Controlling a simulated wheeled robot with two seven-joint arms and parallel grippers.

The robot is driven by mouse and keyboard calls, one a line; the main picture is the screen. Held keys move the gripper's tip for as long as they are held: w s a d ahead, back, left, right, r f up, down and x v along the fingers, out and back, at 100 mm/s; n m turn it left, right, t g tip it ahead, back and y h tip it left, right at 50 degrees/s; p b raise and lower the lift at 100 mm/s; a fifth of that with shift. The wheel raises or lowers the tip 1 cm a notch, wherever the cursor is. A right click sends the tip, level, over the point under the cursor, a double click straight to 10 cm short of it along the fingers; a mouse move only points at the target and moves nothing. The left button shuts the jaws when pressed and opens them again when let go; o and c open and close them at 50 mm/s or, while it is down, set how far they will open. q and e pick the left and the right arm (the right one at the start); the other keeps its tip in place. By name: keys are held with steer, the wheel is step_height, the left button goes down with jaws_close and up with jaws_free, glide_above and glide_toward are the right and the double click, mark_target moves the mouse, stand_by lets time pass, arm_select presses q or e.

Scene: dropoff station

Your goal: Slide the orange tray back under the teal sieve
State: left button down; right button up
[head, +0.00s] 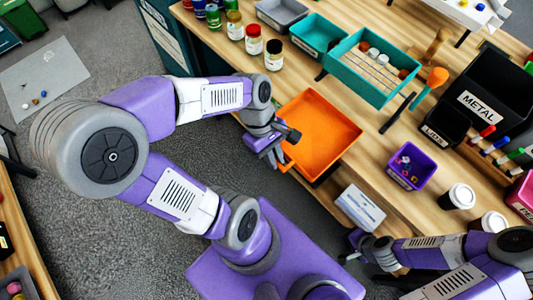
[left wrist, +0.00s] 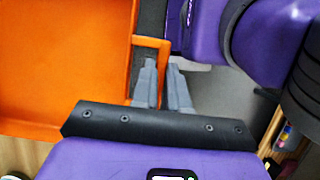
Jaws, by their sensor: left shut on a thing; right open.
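The orange tray (head: 325,125) is empty and sits at the table's near edge, partly overhanging it, in front of and to the left of the teal sieve. The teal sieve (head: 345,82) stands raised on dark supports and holds several round pieces on its slatted bottom. My left gripper (head: 279,158) is shut on the tray's handle at its near side. In the left wrist view the orange handle loop (left wrist: 152,43) lies at the fingertips (left wrist: 162,68), beside the tray wall (left wrist: 128,60). My right gripper (head: 354,246) is open and empty, low at the table's front edge.
A teal bin (head: 318,35) and a grey bin (head: 282,12) stand behind the tray, with jars (head: 274,55) to the left. Bare wood lies between tray and sieve.

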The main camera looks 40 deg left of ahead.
mark_target(304, 142)
arm_select(q)
steer(key=shift+w+d+b, duration=0.2)
steer(key=shift+w+b, duration=0.4)
steer(key=shift+w, duration=2.15)
steer(key=shift+w+d, duration=0.2)
steer(key=shift+w, duration=2.35)
steer(key=shift+f+b, duration=0.65)
steer(key=shift+f, duration=0.15)
steer(key=c, duration=1.1)
jaws_free()
steer(key=p+v, duration=0.3)
steer(key=v, duration=0.4)
steer(key=shift+a+r, duration=0.1)
steer(key=shift+r, duration=0.2)
